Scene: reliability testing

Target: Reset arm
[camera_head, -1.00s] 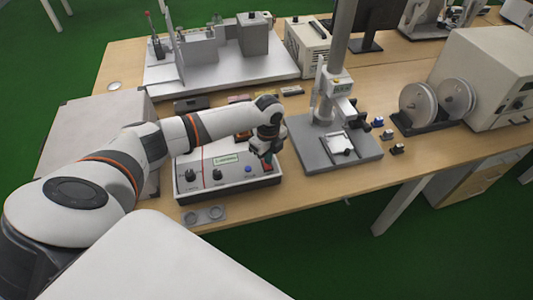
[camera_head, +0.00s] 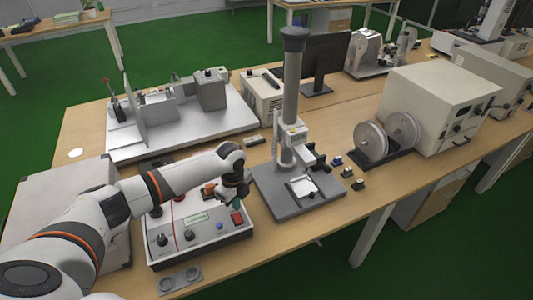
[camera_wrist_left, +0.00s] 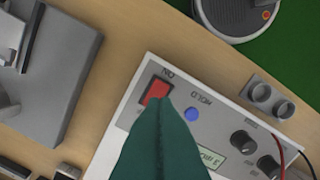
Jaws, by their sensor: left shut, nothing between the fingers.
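My left arm reaches in from the left in the head view. Its gripper (camera_head: 238,201) hangs over the right part of a white control box (camera_head: 160,262). In the left wrist view, the green fingers (camera_wrist_left: 163,108) are together with nothing between them. Their tips appear just beside the red switch (camera_wrist_left: 157,92) on the box; contact cannot be told. The red switch also shows in the head view (camera_head: 237,217). A blue button (camera_wrist_left: 192,114) and black knobs (camera_wrist_left: 243,142) sit on the same panel. My right gripper is out of view.
A grey test stand (camera_head: 291,100) with a tall column stands right of the box. A large grey case (camera_head: 60,190) is on the left, partly behind my arm. A metal rig (camera_head: 180,135) stands at the back. Reels (camera_head: 372,141) and a beige cabinet (camera_head: 440,105) are farther right.

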